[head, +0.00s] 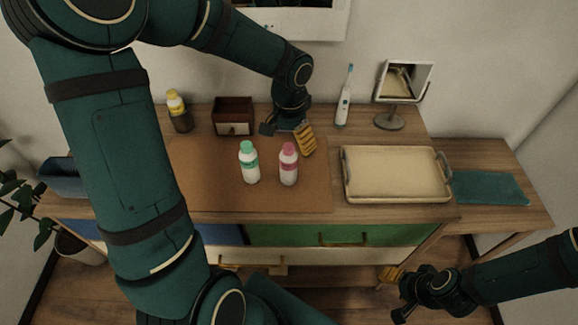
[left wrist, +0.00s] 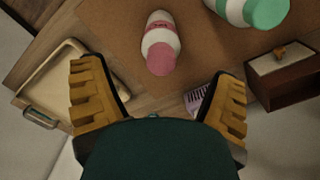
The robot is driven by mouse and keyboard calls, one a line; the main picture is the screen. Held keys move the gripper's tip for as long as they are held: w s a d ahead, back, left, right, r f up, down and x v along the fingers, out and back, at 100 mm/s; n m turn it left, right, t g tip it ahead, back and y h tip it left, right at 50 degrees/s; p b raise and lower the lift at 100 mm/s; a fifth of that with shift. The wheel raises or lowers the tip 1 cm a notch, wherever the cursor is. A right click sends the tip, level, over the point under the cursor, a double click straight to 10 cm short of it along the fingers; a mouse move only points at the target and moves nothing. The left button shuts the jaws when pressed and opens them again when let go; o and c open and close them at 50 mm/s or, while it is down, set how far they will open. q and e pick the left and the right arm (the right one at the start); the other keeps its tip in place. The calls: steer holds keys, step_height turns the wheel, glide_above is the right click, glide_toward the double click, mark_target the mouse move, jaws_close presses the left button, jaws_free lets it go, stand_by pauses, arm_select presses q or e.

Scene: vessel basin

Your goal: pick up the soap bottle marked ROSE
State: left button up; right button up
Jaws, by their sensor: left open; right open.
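A white bottle with a pink cap and pink label (head: 289,167) stands upright on the brown mat. It also shows in the left wrist view (left wrist: 161,38), between and beyond my finger tips. A similar white bottle with a green cap (head: 249,165) stands just left of it; in the left wrist view it is at the top right (left wrist: 236,10). The lettering on both is too small to read. My left gripper (head: 288,141) is open and empty, behind the pink-capped bottle and apart from it. My right gripper (head: 393,294) is open and empty, in front of the counter, low at right.
A cream tray (head: 346,184) lies right of the mat (head: 215,195). Behind stand a yellow-topped bottle (head: 177,110), a wooden box (head: 233,115), a toothbrush (head: 343,103) and a mirror (head: 390,121). A purple comb-like item (left wrist: 195,98) lies near my left finger. A teal towel (head: 490,188) lies far right.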

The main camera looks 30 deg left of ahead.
mark_target(289, 155)
arm_select(q)
steer(key=shift+s+f+b, duration=0.15)
steer(key=shift+f+b, duration=0.5)
steer(key=shift+f, duration=2.35)
steer(key=c, duration=1.5)
